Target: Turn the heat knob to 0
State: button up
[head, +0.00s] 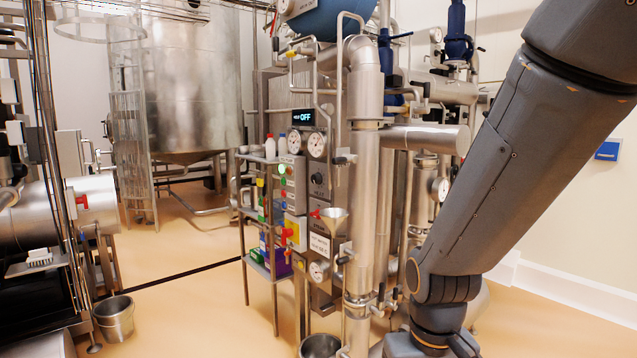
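The metal control panel (320,205) stands at the middle of the head view. A small dark knob (318,178) sits on it below the round gauges, with a label under it that seems to read HEAT. The knob's pointer and scale are too small to read. A display (303,116) above the gauges reads OFF, with a smaller word before it that I cannot make out. My arm comes down from the upper right, to the right of the panel, and leaves the picture at the bottom. My gripper is not in view.
A small funnel (333,216) sticks out in front of the panel, and a thick vertical pipe (363,200) rises at its right. A shelf rack (253,212) with bottles stands left. A bucket (114,318) stands on the floor, which is largely clear at left.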

aim_at(317, 178)
jog(key=z, duration=0.2)
jog(key=k, duration=0.35)
jog(key=u, duration=0.85)
jog(key=i, duration=1.4)
jog(key=z, duration=0.7)
